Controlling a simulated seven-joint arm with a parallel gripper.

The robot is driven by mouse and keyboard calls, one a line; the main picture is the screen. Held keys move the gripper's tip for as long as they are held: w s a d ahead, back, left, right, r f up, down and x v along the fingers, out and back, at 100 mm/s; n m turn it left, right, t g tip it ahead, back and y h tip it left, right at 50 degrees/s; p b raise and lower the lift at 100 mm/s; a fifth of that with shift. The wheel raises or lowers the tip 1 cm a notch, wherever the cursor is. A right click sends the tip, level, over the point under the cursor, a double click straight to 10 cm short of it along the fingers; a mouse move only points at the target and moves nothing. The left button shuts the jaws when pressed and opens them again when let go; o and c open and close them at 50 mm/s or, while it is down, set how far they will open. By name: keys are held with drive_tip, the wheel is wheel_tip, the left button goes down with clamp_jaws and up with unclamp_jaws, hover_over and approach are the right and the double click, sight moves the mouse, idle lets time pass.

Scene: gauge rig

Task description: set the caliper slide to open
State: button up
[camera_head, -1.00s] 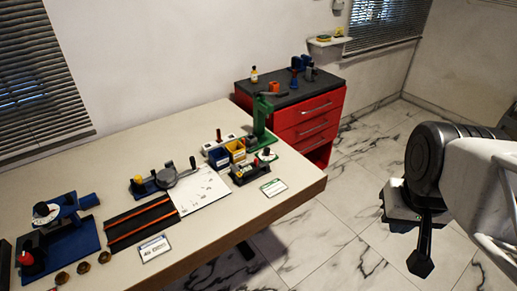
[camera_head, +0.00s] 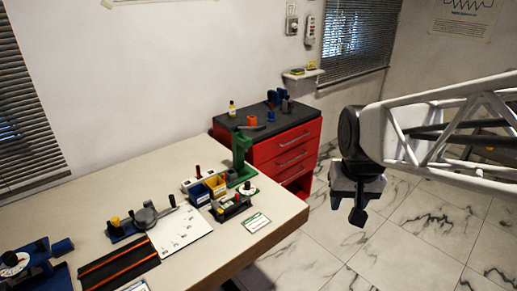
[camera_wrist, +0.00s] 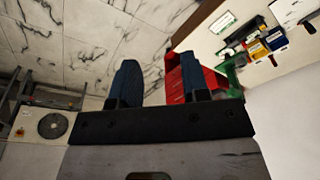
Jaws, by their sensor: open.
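My gripper (camera_head: 358,212) hangs over the floor to the right of the workbench (camera_head: 262,240), clear of everything. In the wrist view its two dark blue fingers (camera_wrist: 157,82) stand apart with nothing between them. No part on the bench can be clearly made out as the caliper slide. A small device with a white dial and a dark base (camera_head: 234,207) sits near the bench's right end. A blue-based fixture with a grey disc and lever (camera_head: 146,217) stands further left. A blue fixture with a white dial (camera_head: 14,262) is cut off at the left edge.
A green stand (camera_head: 241,160) and yellow and blue bins (camera_head: 213,185) stand at the bench's back right. A dark board with orange strips (camera_head: 118,262) and a white sheet (camera_head: 182,230) lie in front. A red drawer cabinet (camera_head: 285,150) stands behind; open floor lies right.

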drive_tip(key=w+a+f, duration=0.3)
drive_tip(key=w+a, duration=0.3)
drive_tip(key=w, duration=0.6)
drive_tip(key=g, duration=0.2)
hover_over(237, 196)
wheel_tip(237, 196, down, 19)
drive_tip(key=shift+w+a+f, duration=0.15)
drive_tip(key=shift+w+f, duration=0.15)
drive_tip(key=shift+w, duration=0.1)
drive_tip(key=shift+f, duration=3.9)
clamp_jaws()
